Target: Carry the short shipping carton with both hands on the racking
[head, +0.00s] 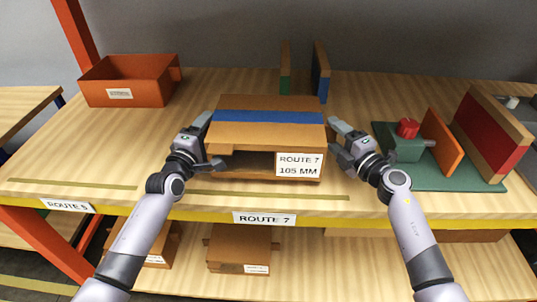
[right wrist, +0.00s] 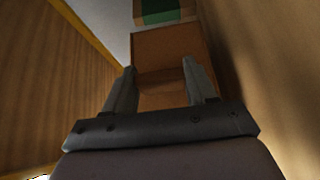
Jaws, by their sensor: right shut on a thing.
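The short shipping carton (head: 255,133) is brown with a blue band across its top and a white label reading "ROUTE 7 105 MM". It sits between my two grippers over the wooden shelf of the racking (head: 100,158); a dark gap shows in its front. My right gripper (head: 341,142) is at its right side, shut on it. The right wrist view shows that gripper's fingers (right wrist: 160,88) spaced apart, with brown cardboard (right wrist: 165,55) between and beyond them. My left gripper (head: 207,141) is at the carton's left side, fingers apart; its hold is unclear.
An orange bin (head: 130,82) stands back left. Green and blue upright boards (head: 320,72) stand behind the carton. At right a green base (head: 445,175) carries a red-knobbed fixture (head: 405,142) and boards. The yellow shelf edge (head: 190,215) is in front; more cartons (head: 238,250) lie below.

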